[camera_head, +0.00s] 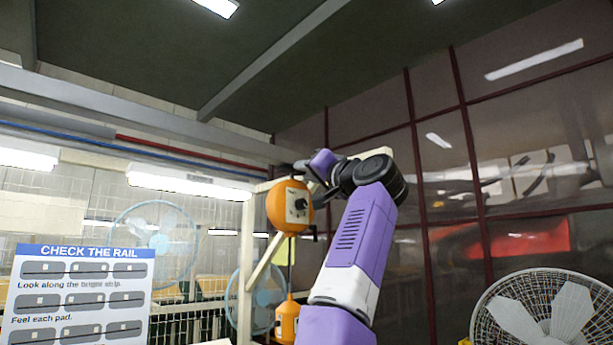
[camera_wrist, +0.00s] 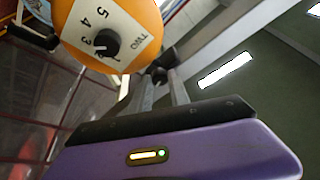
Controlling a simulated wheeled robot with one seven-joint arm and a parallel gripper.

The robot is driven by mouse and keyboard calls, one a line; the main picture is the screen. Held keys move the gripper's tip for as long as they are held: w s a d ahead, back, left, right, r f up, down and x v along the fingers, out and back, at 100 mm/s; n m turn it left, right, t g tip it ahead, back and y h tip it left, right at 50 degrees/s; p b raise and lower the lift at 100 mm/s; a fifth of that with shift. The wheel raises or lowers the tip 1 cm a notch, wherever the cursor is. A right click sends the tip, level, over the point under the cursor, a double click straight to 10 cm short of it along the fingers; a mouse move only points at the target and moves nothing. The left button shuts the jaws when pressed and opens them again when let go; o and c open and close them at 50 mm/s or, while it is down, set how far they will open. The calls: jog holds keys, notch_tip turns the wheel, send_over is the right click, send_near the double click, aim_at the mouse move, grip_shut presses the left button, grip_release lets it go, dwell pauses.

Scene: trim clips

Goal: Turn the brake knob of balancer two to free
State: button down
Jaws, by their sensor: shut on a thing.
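Balancer two (camera_head: 275,207) is an orange round housing hanging from above. In the wrist view balancer two (camera_wrist: 75,15) shows a pale plate marked TWO, with the numbers 3, 4 and 5 around a black dial knob (camera_wrist: 106,43). A small dark knob (camera_wrist: 158,74), seemingly the brake knob, sits beside the housing, past the plate edge. My gripper (camera_wrist: 162,80) is shut on this small knob, its two grey fingers on either side. In the head view my gripper (camera_head: 302,170) is at the housing's upper right. Any free or locked marking is not readable.
A lower orange body (camera_head: 287,322) hangs beneath the balancer. A pale post (camera_head: 246,270) with a brace stands behind it. A sign reading CHECK THE RAIL (camera_head: 82,295) is at left. A large fan (camera_head: 548,312) stands at lower right. Dark panelled glazing (camera_head: 445,150) is behind my arm.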

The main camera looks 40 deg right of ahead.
jog(key=shift+d+n+g+y+p, duration=0.25)
jog(key=shift+n+y, duration=1.4)
jog(key=shift+n, duration=1.9)
jog(key=shift+d+n+g+y+p, duration=0.1)
jog(key=shift+n+g+y+p, duration=0.25)
jog(key=shift+n+y, duration=2.25)
jog(key=shift+d+n+g+y+p, duration=0.3)
jog(key=shift+n+y, duration=0.35)
jog(key=shift+n, duration=3.9)
jog(key=shift+a, duration=0.15)
jog(key=c, duration=1.2)
grip_release()
jog(key=shift+c, duration=0.2)
